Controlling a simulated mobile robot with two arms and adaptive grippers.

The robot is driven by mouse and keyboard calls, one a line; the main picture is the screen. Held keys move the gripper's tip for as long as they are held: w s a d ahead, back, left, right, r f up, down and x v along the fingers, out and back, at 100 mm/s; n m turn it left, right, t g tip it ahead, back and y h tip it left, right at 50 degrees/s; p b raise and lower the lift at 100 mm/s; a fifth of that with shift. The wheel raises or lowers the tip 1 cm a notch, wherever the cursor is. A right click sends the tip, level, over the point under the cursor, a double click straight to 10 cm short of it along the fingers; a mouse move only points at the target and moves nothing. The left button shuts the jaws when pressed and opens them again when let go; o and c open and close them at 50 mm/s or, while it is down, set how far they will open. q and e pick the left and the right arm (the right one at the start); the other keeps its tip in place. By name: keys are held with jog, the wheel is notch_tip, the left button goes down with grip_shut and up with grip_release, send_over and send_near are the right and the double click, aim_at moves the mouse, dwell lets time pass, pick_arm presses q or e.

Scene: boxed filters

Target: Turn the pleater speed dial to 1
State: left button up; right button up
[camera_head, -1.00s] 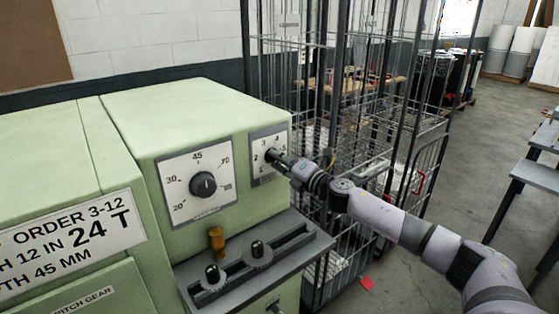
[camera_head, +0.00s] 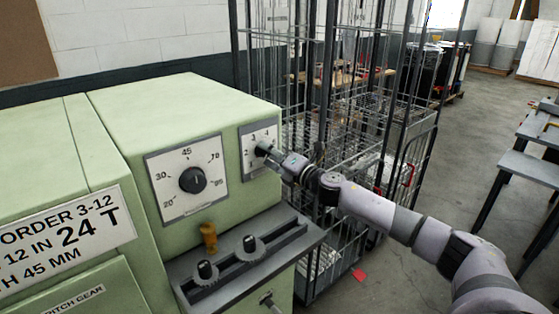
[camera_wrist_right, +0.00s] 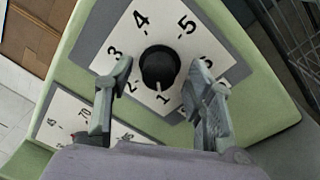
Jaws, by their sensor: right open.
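My right gripper (camera_wrist_right: 162,78) is open, with one finger on each side of the knob and gaps visible between. In the head view the right gripper (camera_head: 266,152) is at the small dial plate (camera_head: 247,145) on the green machine's front and partly hides it. My left gripper is not in view.
A larger dial (camera_head: 192,180) marked about 20 to 95 sits left of it on the green machine (camera_head: 180,105). Below are a grey ledge with two black knobs (camera_head: 250,244) and a brown knob (camera_head: 209,236). A wire cage trolley (camera_head: 345,130) stands close behind my right arm.

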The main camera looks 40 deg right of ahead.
jog(key=s+d, duration=0.1)
jog(key=s, duration=1)
jog(key=shift+s+d, duration=0.35)
jog(key=shift+f, duration=0.15)
